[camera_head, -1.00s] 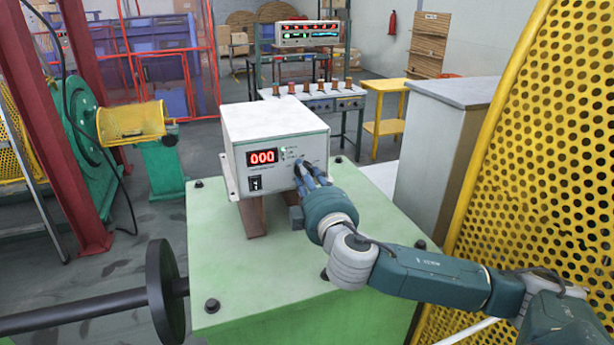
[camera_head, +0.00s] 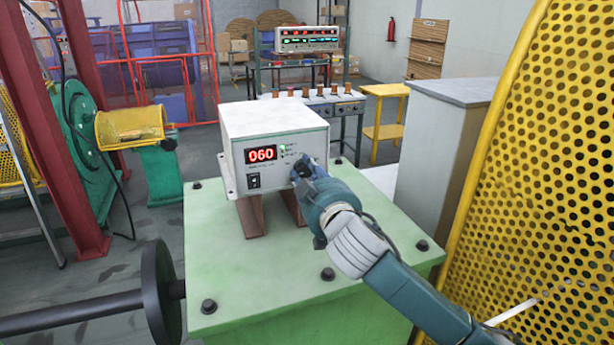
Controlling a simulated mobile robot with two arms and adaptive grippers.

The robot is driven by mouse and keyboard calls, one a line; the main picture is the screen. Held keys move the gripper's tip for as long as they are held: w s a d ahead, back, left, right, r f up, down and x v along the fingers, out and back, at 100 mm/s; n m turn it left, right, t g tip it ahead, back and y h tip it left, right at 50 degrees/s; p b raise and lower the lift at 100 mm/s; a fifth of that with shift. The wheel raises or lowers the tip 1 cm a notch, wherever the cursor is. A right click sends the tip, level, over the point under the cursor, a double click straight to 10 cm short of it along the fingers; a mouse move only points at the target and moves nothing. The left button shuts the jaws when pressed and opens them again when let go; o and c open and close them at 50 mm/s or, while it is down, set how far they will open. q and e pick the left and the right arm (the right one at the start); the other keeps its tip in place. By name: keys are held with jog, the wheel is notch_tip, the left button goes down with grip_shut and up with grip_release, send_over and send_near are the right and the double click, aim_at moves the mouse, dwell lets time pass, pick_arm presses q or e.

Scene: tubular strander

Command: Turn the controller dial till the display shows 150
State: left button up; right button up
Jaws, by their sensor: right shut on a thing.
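The controller (camera_head: 268,186) is a white box on brown feet on top of a green machine block. Its red display (camera_head: 261,155) reads 060. A black switch (camera_head: 253,181) sits below the display. My right gripper (camera_head: 302,172) is at the right side of the controller's front face, shut on the dial. The dial is mostly hidden by the fingers. My left gripper is not in view.
The green block (camera_head: 230,279) has bolts around its top. A yellow perforated guard (camera_head: 540,180) stands close on the right, beside a grey cabinet (camera_head: 432,150). A black shaft with a disc (camera_head: 160,290) is at the lower left.

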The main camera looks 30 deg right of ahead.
jog(key=m, duration=0.2)
jog(key=shift+r+m+p, duration=0.25)
jog(key=shift+m+p, duration=0.05)
jog(key=shift+m, duration=0.1)
jog(key=m+p, duration=0.1)
jog(key=m, duration=0.1)
jog(key=shift+d+r+m+y, duration=0.1)
jog(key=shift+m+y, duration=0.2)
jog(key=m+p, duration=0.2)
jog(key=m, duration=0.1)
jog(key=shift+r, duration=0.1)
jog(key=shift+d+m+y+p, duration=0.1)
jog(key=shift+m+y+p, duration=0.2)
jog(key=shift+m+p, duration=1.05)
jog(key=shift+m+b, duration=0.3)
jog(key=shift+m, duration=0.05)
jog(key=o, duration=1)
jog(key=shift+c, duration=0.2)
jog(key=shift+o, duration=0.9)
jog(key=shift+f, duration=0.25)
